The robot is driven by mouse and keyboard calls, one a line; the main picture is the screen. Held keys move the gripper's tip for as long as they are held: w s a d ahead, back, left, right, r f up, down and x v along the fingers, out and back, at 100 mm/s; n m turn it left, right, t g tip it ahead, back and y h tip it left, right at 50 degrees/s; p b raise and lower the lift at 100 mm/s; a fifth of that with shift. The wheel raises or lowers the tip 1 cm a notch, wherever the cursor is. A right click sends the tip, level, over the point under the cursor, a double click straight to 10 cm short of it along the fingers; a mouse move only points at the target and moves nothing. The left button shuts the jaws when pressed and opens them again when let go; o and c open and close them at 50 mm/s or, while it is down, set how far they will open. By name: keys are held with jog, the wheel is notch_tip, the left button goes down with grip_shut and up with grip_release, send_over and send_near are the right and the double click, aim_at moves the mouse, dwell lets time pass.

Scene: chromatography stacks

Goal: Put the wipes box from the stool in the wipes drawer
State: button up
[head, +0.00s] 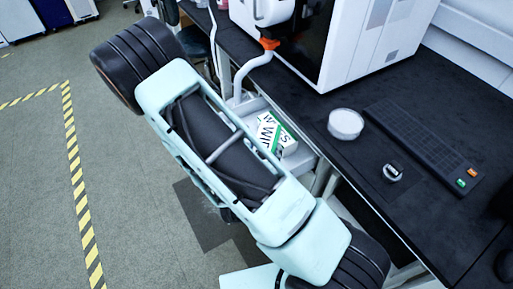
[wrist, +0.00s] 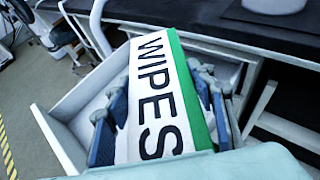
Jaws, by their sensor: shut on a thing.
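The wipes box (wrist: 158,85) is white with a green stripe and large black "WIPES" lettering. My gripper (wrist: 163,103) is shut on it, with blue fingers along both long sides. The box is over or inside an open white drawer (wrist: 52,140) under the bench. I cannot tell whether it touches the drawer floor. In the head view the box (head: 272,132) shows tilted within the outline of the drawer (head: 301,158), partly hidden by my arm. My gripper is hidden there behind my arm.
The black bench top (head: 350,163) overhangs beside the drawer. Yellow-black tape (head: 77,180) marks the open floor at left.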

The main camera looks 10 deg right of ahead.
jog(key=shift+w+a+f+b, duration=0.1)
jog(key=shift+w+f+b, duration=0.05)
jog(key=shift+f+b, duration=0.35)
jog(key=shift+w+a+f+b, duration=0.15)
jog(key=shift+w+f+b, duration=0.15)
jog(key=shift+w+b, duration=0.3)
jog(key=shift+w+a+f+b, duration=0.1)
jog(key=shift+w+f+b, duration=0.2)
jog(key=shift+b, duration=0.35)
jog(key=w+b, duration=0.1)
jog(key=b, duration=0.3)
jog(key=shift+w+a+f+b, duration=0.1)
jog(key=shift+w+a+b, duration=0.1)
jog(key=shift+b, duration=0.1)
jog(key=b, duration=0.3)
jog(key=shift+w+f, duration=0.2)
jog(key=shift+w, duration=0.05)
jog(key=shift+w+b, duration=0.1)
jog(key=shift+b, duration=0.45)
jog(key=w+a+f+b, duration=0.1)
jog(key=w+f+b, duration=0.2)
jog(key=w+f, duration=0.6)
jog(key=shift+w+a+f, duration=0.15)
jog(key=shift+a+f, duration=0.25)
jog(key=shift+f, duration=0.35)
